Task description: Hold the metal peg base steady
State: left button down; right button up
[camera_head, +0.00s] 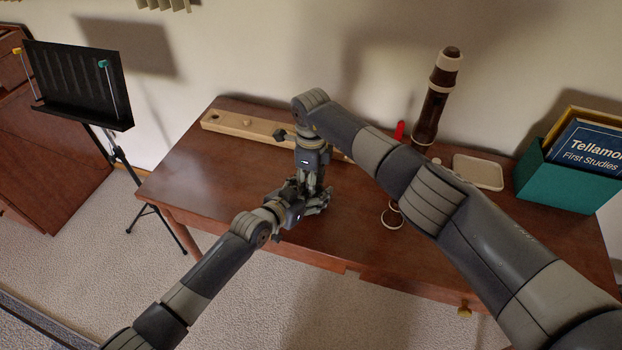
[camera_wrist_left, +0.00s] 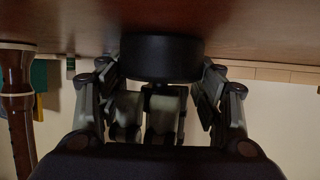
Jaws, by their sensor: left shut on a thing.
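A dark round base (camera_wrist_left: 160,57) stands against the table top in the left wrist view, which shows the scene upside down. My left gripper (camera_head: 309,203) is shut on this base, with its fingers at either side, low over the table. In the head view the base is hidden behind the grippers. My right gripper (camera_head: 314,180) points down just above and behind the left one. Its fingertips are hard to make out, and whether it touches the peg is unclear.
A tall brown recorder (camera_head: 432,105) stands upright behind the right arm. A long wooden block (camera_head: 235,124) lies at the back. A ring (camera_head: 392,218), a cream tray (camera_head: 478,173) and a teal box (camera_head: 562,182) with books are to the right. The front left table top is clear.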

jog(key=shift+c, duration=0.6)
grip_shut()
jog(key=m, duration=1)
jog(key=shift+o, duration=0.8)
grip_release()
